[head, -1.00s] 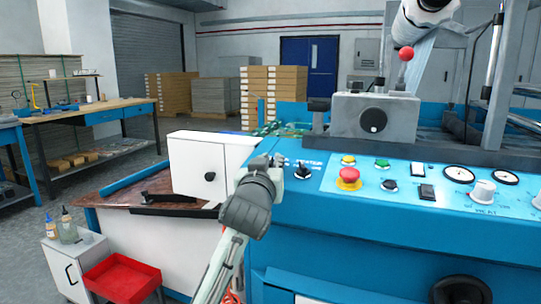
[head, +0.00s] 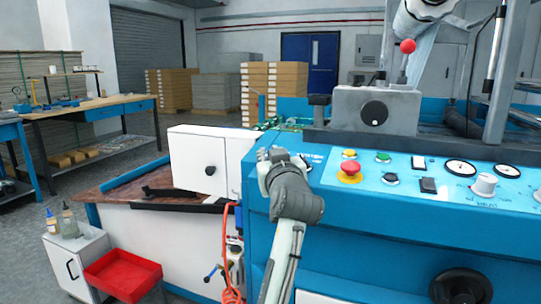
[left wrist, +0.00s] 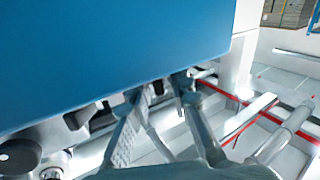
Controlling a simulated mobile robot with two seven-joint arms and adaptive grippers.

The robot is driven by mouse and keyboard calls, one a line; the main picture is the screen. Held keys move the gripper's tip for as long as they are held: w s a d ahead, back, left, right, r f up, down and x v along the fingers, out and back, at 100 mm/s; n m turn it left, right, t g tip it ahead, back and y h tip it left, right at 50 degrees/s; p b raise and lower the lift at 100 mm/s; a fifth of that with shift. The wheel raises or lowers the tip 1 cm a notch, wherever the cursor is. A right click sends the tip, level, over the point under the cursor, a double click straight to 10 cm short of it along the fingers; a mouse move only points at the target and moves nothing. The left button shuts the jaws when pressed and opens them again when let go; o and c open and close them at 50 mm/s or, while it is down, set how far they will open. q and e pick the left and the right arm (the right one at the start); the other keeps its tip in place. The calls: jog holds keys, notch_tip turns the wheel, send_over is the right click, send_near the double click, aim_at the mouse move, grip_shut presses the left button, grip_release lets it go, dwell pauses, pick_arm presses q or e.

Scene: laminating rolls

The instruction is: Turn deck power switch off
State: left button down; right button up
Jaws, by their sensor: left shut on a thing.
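My left gripper (head: 273,157) is over the left end of the blue machine's control panel. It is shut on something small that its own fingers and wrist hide. Its fingers (left wrist: 160,92) also show in the left wrist view, close to the edge of a blue surface. I cannot make out the held part there. The black rotary switch near the panel's left end is mostly or wholly covered by my gripper, so its setting cannot be read. My right gripper is not in view.
A white cabinet box (head: 198,160) stands left of the gripper. A red bin (head: 123,274) is at lower left.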

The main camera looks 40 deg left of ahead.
pick_arm(q)
jog(key=shift+f, duration=0.1)
jog(key=c, duration=1.6)
grip_release()
jog(key=shift+c, duration=0.2)
notch_tip(320, 180, up, 10)
jog(key=shift+r, duration=0.1)
